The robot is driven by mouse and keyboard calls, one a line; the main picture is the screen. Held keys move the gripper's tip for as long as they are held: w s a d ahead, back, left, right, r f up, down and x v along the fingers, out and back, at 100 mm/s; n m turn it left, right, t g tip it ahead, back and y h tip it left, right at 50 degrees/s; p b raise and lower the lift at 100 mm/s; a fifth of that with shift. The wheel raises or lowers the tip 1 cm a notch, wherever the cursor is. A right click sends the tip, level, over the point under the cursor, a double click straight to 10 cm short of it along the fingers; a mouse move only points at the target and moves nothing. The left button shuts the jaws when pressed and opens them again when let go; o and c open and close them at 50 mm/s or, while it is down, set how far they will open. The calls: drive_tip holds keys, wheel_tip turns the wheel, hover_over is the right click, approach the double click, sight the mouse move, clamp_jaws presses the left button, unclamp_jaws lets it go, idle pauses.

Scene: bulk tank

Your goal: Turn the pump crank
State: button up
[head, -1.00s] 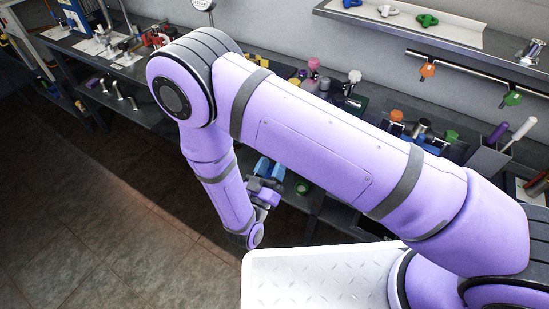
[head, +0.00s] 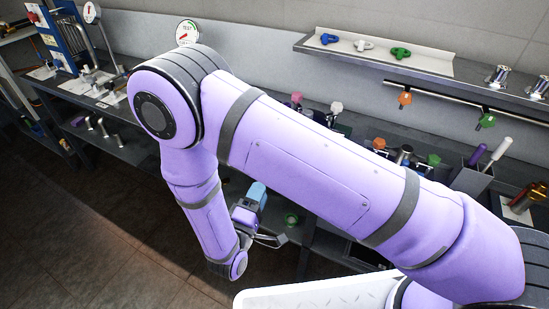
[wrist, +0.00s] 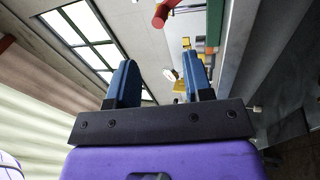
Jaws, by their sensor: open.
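My gripper (wrist: 160,80) is open in the wrist view, with two blue fingers apart and nothing between them. In the head view a blue finger of my gripper (head: 257,193) shows below my bent forearm, in front of the bench. A red cylindrical piece (wrist: 160,16) on a grey bar shows beyond the fingers at the top of the wrist view, apart from them. I cannot tell whether it belongs to the pump crank. No crank is clearly recognisable in the head view, where my arm hides much of the bench.
A long dark bench (head: 137,150) runs along the wall, with several fittings on it. A wall shelf (head: 440,67) holds coloured knobs, above a rail with hanging orange and green knobs. A round gauge (head: 187,32) stands behind my elbow. The tiled floor (head: 90,240) at left is clear.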

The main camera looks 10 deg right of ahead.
drive_tip(key=w+d+r+n+g, duration=0.1)
drive_tip(key=w+n, duration=0.2)
drive_tip(key=n, duration=0.5)
drive_tip(key=w+d+r+n+g, duration=0.1)
drive_tip(key=w+d+n, duration=0.1)
drive_tip(key=n, duration=0.7)
drive_tip(key=w+d+r+n+g, duration=0.1)
drive_tip(key=w+d+n, duration=0.1)
drive_tip(key=w+n, duration=0.3)
drive_tip(key=shift+w+d+r+n, duration=0.1)
drive_tip(key=shift+d+n, duration=0.05)
drive_tip(key=shift+n, duration=0.95)
drive_tip(key=shift+d+n, duration=0.1)
drive_tip(key=shift+n, duration=1)
clamp_jaws()
